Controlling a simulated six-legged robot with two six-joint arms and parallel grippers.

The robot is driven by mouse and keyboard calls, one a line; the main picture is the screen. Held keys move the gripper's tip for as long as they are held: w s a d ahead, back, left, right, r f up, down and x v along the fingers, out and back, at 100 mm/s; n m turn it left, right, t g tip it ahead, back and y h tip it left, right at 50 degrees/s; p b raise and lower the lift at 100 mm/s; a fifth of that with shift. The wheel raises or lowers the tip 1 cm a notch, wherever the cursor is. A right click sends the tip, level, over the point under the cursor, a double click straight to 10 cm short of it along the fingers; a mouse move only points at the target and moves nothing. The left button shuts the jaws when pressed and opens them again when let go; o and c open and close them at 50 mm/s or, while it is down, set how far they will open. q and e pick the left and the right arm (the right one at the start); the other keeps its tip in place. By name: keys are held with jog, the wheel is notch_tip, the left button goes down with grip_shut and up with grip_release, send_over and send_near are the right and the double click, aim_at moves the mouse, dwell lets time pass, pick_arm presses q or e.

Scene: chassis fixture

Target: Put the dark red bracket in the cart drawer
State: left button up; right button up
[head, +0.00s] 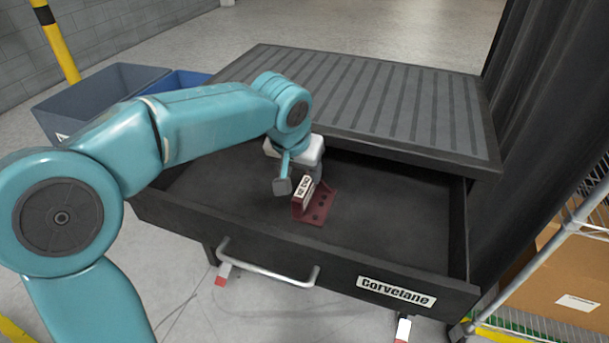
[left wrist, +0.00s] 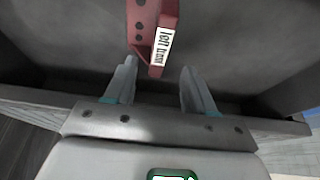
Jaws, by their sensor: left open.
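The dark red bracket (head: 319,206) is an angled piece with holes and a white label. It rests on the floor of the open cart drawer (head: 394,222). My left gripper (head: 299,182) is above the drawer floor, right at the bracket. In the left wrist view the gripper (left wrist: 158,72) is open. The labelled end of the bracket (left wrist: 141,22) reaches between its fingertips, with a gap on each side. The gripper partly hides the bracket in the head view. My right gripper is not in view.
The black cart's ribbed top (head: 375,100) overhangs the back of the drawer. The drawer's front has a silver handle (head: 268,268). Grey and blue bins (head: 95,93) stand behind at the left. A wire shelf with a cardboard box (head: 560,275) is at the right.

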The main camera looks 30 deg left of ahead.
pick_arm(q)
jog(key=v, duration=0.5)
jog(key=shift+p, duration=0.4)
jog(key=shift+f, duration=0.1)
